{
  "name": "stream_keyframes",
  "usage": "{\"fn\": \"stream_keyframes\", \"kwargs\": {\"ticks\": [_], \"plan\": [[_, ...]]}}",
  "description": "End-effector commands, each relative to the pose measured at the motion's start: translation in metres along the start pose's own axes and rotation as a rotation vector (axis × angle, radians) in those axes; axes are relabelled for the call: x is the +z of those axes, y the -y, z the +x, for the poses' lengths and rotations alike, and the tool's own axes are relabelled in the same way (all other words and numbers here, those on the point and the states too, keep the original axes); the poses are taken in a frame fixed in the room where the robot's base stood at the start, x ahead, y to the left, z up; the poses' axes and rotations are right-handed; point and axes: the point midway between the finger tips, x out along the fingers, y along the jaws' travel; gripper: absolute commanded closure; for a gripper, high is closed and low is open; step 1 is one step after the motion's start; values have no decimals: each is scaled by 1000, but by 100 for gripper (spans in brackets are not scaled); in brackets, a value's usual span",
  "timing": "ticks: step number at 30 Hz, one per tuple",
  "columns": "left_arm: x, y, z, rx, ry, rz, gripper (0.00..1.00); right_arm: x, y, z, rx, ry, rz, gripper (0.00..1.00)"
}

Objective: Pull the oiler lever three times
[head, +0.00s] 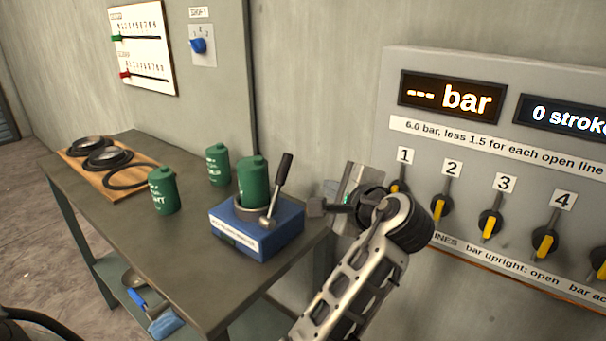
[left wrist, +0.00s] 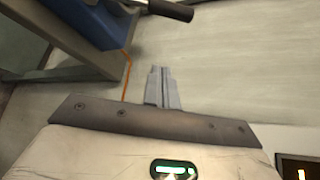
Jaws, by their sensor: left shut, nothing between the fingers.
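The oiler is a blue box (head: 256,229) with a green canister (head: 252,182) on top, at the right end of the table. Its lever (head: 283,178) has a black grip and leans up and to the right. In the left wrist view the blue box (left wrist: 95,22) is at upper left and the black lever grip (left wrist: 170,10) at the top edge. My left gripper (head: 314,207) is just right of the oiler, apart from the lever. Its fingers (left wrist: 160,72) are together and empty in the left wrist view. My right gripper is not in view.
The table (head: 190,255) also holds two green canisters (head: 164,190) (head: 218,164) and a wooden board (head: 97,178) with dark round parts. A wall panel (head: 400,62) at right has numbered yellow-bar valves; its displays read "--- bar" and "0 stroke", the latter cut off.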

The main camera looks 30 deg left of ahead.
Motion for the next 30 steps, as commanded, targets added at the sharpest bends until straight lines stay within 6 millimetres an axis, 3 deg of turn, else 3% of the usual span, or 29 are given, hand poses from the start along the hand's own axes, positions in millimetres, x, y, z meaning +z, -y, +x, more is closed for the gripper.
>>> {"fn": "stream_keyframes", "kwargs": {"ticks": [5, 18, 24, 30], "plan": [[1, 1, 18, 0, 5, 2, 100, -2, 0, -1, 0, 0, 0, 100], [1, 1, 101, 0, 2, 0, 100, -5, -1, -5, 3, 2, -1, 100], [27, 2, 90, 0, 0, -3, 100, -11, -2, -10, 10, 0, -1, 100], [38, 0, 86, 0, -1, -1, 100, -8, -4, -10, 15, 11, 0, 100]]}}
